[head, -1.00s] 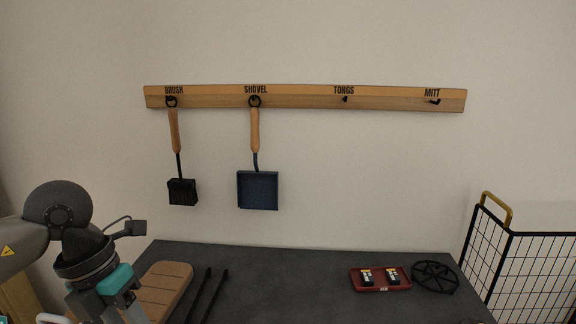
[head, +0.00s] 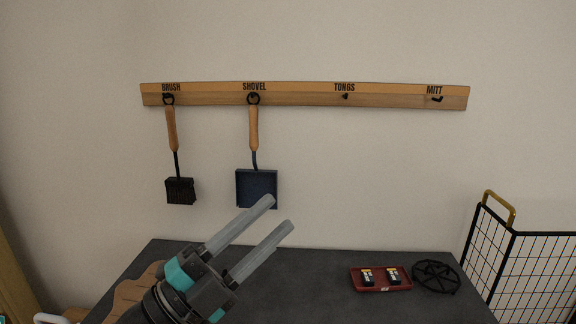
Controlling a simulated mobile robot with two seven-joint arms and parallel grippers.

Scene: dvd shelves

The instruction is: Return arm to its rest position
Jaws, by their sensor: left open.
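My left gripper (head: 281,213) is in the lower middle of the head view, above the left part of the dark table. Its two long grey fingers are apart and empty, pointing up and to the right. The finger tips overlap the view just below the shovel (head: 257,187). My right gripper is not in view. The shovel hangs from its hook under the SHOVEL label. The brush (head: 181,190) hangs from its hook under the BRUSH label.
A wooden rail (head: 305,95) on the wall has bare TONGS and MITT hooks. The dark table (head: 325,290) holds a red tray (head: 381,287) and a black round trivet (head: 436,276). A wooden board (head: 130,294) is partly behind my gripper. A black wire basket (head: 540,260) stands right.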

